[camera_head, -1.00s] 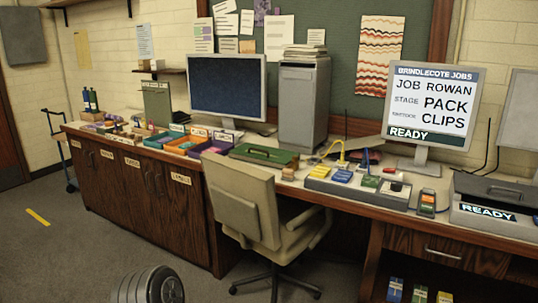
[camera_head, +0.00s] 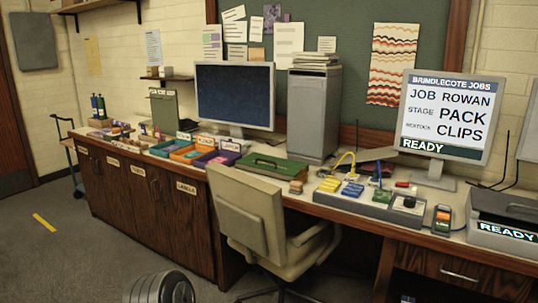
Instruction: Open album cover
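No thing in the camera_head view is clearly marked as the album, and I cannot make out an album cover. A flat green case (camera_head: 283,170) with a dark handle lies shut on the counter behind the chair. A grey-green board or folder (camera_head: 164,108) with a label along its top stands upright at the back left of the counter. Neither gripper shows in the view.
A beige office chair (camera_head: 247,220) stands before the long counter (camera_head: 330,207). Colored trays (camera_head: 185,155), a dark monitor (camera_head: 235,95), a grey tower (camera_head: 314,117) and a job screen (camera_head: 447,118) stand on it. Grey floor (camera_head: 100,255) is clear at left.

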